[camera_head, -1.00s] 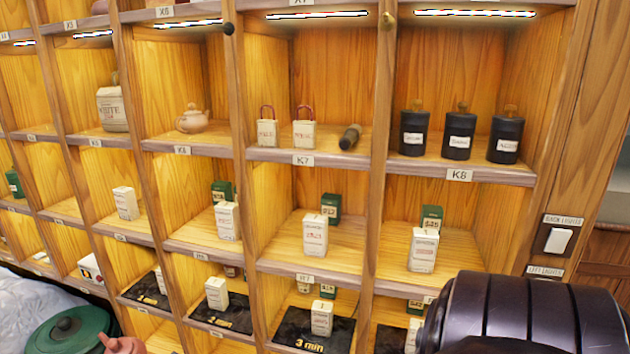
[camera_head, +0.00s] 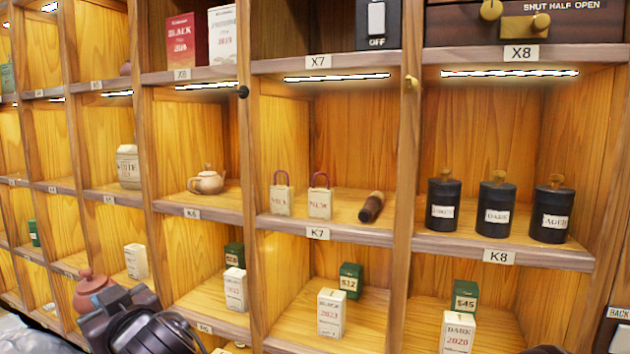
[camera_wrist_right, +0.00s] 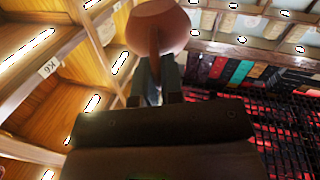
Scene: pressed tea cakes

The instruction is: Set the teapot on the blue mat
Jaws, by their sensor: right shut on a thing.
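A reddish-brown clay teapot (camera_head: 92,287) is at the lower left of the head view, in front of the shelves. My right gripper (camera_head: 103,303) is shut on it. In the right wrist view the teapot's round body (camera_wrist_right: 158,28) is at the top, and a brown part, seemingly the handle, lies between the fingers (camera_wrist_right: 157,80). A second, paler teapot (camera_head: 207,181) stands in cubby K6. No blue mat is in view. My left gripper is not in view.
A wooden shelf wall (camera_head: 318,233) fills the head view. K8 holds black canisters (camera_head: 497,205). White and green boxes (camera_head: 331,312) stand in the row below.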

